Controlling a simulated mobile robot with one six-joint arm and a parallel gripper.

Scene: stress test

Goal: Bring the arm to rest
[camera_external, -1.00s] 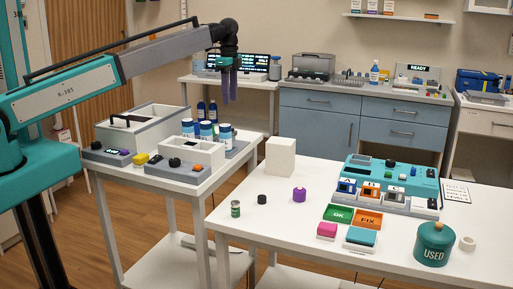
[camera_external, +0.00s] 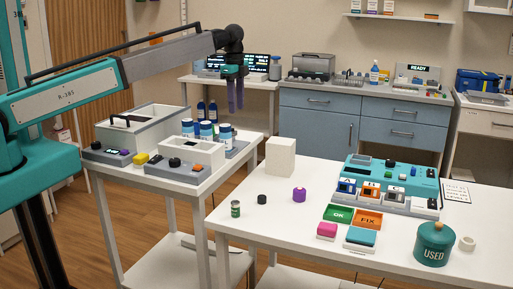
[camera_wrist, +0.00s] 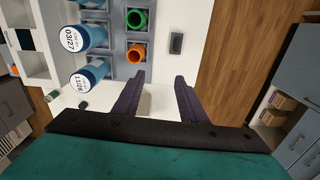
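My gripper (camera_external: 235,96) hangs pointing down at the end of my raised arm, above and beyond the right side of the left-hand cart. In the wrist view my gripper (camera_wrist: 160,90) shows two dark purple fingers spread apart with nothing between them. Below it in that view lie the cart's rack with blue bottles (camera_wrist: 88,76), a green ring-shaped piece (camera_wrist: 137,19) and an orange one (camera_wrist: 136,53). The fingers touch none of these.
The left cart (camera_external: 180,183) carries grey bins and blue bottles (camera_external: 206,130). The white table (camera_external: 290,225) holds a white block (camera_external: 280,156), a teal device (camera_external: 395,178), green and orange trays and a teal USED jar (camera_external: 434,244). The air around my gripper is clear.

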